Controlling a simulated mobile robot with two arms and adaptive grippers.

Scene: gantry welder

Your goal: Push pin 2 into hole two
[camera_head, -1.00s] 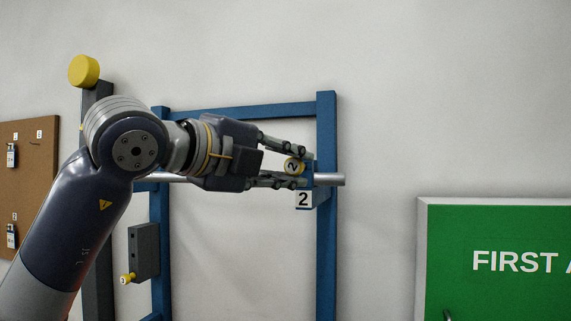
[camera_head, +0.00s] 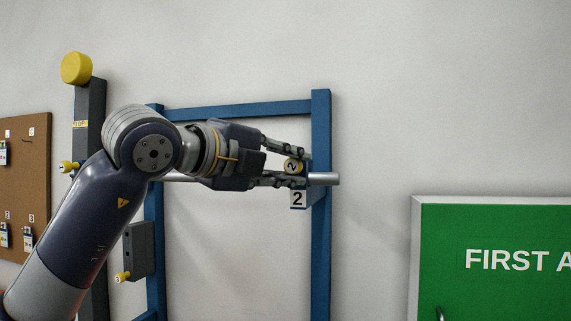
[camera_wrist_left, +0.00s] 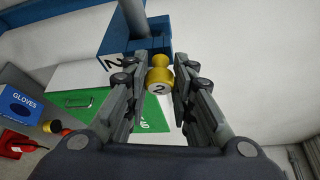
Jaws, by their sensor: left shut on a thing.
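Pin 2 (camera_head: 292,166) has a yellow head marked "2". My left gripper (camera_head: 298,168) is shut on it, one finger on each side. In the left wrist view pin 2 (camera_wrist_left: 159,84) sits between the fingertips, its far end pointing at a blue bracket (camera_wrist_left: 150,45). In the head view the bracket is on the blue frame's right post, with a white plate marked "2" (camera_head: 298,199) below the pin. Hole two is hidden behind the pin and fingers, so how deep the pin sits cannot be told. My right gripper is out of view.
A grey block (camera_head: 138,250) with another yellow-headed pin (camera_head: 123,277) hangs at the lower left. A green first aid panel (camera_head: 495,285) is at the right. The wall between is clear.

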